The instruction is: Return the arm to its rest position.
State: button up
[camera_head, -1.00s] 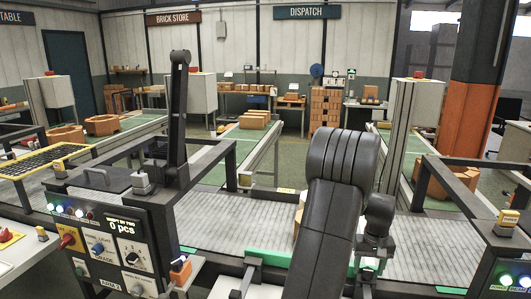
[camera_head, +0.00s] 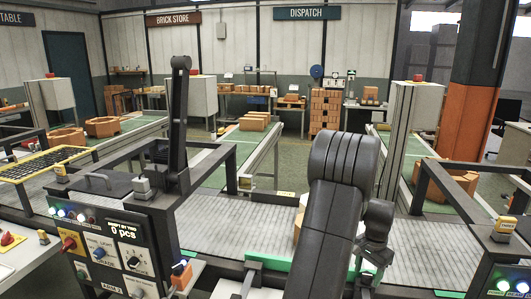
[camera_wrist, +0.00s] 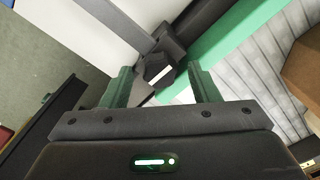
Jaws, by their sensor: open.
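My arm rises in the front middle of the head view and hides part of the conveyor behind it. My gripper is out of sight there. In the wrist view my gripper (camera_wrist: 160,86) has its two green-grey fingers spread apart with nothing between them. Beyond the fingers are a dark bracket with a small white strip, a green conveyor edge (camera_wrist: 222,32) and a pale surface. The gripper looks clear of these, though the exact gap cannot be told.
A grey roller conveyor (camera_head: 240,220) crosses in front. A tan brick (camera_head: 299,224) on it is partly hidden by my arm; a brown brick (camera_wrist: 303,70) shows at the wrist view's right edge.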

jog(key=m+p, duration=0.1)
jog(key=m, duration=0.4)
jog(key=shift+r+p, duration=0.15)
jog(key=shift+p, duration=0.15)
jog(key=m+p, duration=0.2)
jog(key=m, duration=0.2)
jog(key=shift+m, duration=0.3)
